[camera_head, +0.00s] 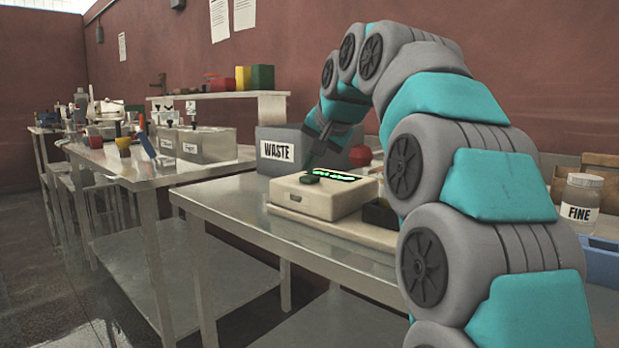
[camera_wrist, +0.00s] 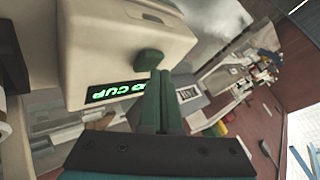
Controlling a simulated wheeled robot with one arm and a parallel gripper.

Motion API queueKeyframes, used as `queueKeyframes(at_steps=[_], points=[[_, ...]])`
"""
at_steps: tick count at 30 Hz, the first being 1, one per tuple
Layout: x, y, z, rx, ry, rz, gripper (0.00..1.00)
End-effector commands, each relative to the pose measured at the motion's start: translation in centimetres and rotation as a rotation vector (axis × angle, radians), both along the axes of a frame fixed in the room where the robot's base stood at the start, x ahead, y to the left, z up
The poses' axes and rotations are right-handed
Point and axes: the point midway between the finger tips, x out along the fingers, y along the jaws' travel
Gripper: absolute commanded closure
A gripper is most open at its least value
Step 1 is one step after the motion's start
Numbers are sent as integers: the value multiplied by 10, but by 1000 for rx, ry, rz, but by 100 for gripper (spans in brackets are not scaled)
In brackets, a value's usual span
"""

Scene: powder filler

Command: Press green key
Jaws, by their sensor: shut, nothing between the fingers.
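The powder filler (camera_head: 318,197) is a cream box on the near table, and it also shows in the wrist view (camera_wrist: 100,40). Its dark green key (camera_head: 309,179) sits on the top face, and in the wrist view the key (camera_wrist: 149,57) is a rounded green knob. Beside it, a black display (camera_head: 345,174) is lit in green; in the wrist view it reads "CUP" with the first part hidden. My gripper (camera_wrist: 160,76) is shut and empty, its fingertips at the key's edge. I cannot tell whether they touch it.
A grey bin labelled WASTE (camera_head: 290,150) stands behind the filler. A dark tray (camera_head: 381,215) is to its right, partly behind my arm. A jar labelled FINE (camera_head: 580,203) and a blue bin (camera_head: 601,260) are at the far right. The table's left front is clear.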

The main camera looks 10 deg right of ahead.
Motion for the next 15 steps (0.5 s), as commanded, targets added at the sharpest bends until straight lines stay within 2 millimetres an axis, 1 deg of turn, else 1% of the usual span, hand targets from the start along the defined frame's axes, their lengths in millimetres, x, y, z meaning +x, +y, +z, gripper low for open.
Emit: queueKeyframes(at_steps=[15], points=[[0,0,-6,0,0,0,100]])
